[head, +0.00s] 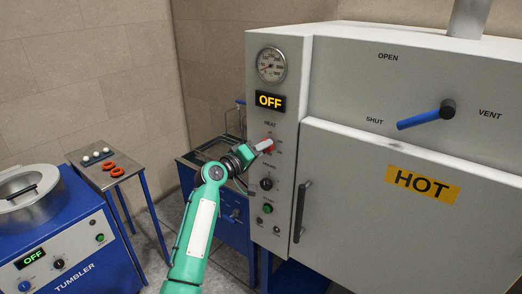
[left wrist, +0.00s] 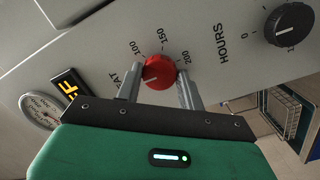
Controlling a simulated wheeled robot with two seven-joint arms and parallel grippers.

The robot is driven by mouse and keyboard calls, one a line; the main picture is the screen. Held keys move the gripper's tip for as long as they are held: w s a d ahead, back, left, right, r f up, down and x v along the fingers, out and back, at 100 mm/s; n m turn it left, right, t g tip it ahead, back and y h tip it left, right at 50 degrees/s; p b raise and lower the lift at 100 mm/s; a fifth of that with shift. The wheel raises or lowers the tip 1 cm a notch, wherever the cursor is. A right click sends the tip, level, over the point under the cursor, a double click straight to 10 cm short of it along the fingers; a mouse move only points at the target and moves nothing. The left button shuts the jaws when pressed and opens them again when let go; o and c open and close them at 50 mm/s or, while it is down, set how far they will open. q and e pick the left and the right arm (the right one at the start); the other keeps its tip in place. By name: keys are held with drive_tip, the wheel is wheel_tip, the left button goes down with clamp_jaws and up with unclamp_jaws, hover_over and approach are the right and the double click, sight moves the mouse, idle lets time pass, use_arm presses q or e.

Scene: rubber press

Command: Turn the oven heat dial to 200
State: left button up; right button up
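The red heat dial (left wrist: 159,72) is on the grey front panel of the oven, with marks 100, 150 and 200 around it. Its pale pointer line is toward the lower left in the left wrist view, away from those three marks. My left gripper (left wrist: 160,84) has one finger on each side of the dial, both appearing to touch its edges. In the head view the left gripper (head: 266,145) partly covers the dial (head: 270,141). The oven display (head: 270,101) reads OFF. My right gripper is not in view.
A black hours dial (left wrist: 290,23) is beside the heat dial. The oven door handle (head: 300,212) and a blue lever (head: 418,120) are to the right. A tumbler (head: 55,245) and a small table (head: 88,168) with rings and balls stand at left.

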use_arm(q)
drive_tip(key=shift+s+d+m+t+y+b, duration=0.1)
drive_tip(key=shift+m+t+y+b, duration=0.35)
drive_tip(key=shift+m, duration=5.1)
drive_tip(key=shift+a+m+t+y+b, duration=0.1)
drive_tip(key=shift+m+t+y+b, duration=0.4)
drive_tip(key=shift+m, duration=5.1)
drive_tip(key=shift+s+d+m+t+y+b, duration=0.15)
drive_tip(key=shift+m+y+b, duration=0.5)
drive_tip(key=shift+m, duration=4.9)
drive_tip(key=shift+w, duration=0.1)
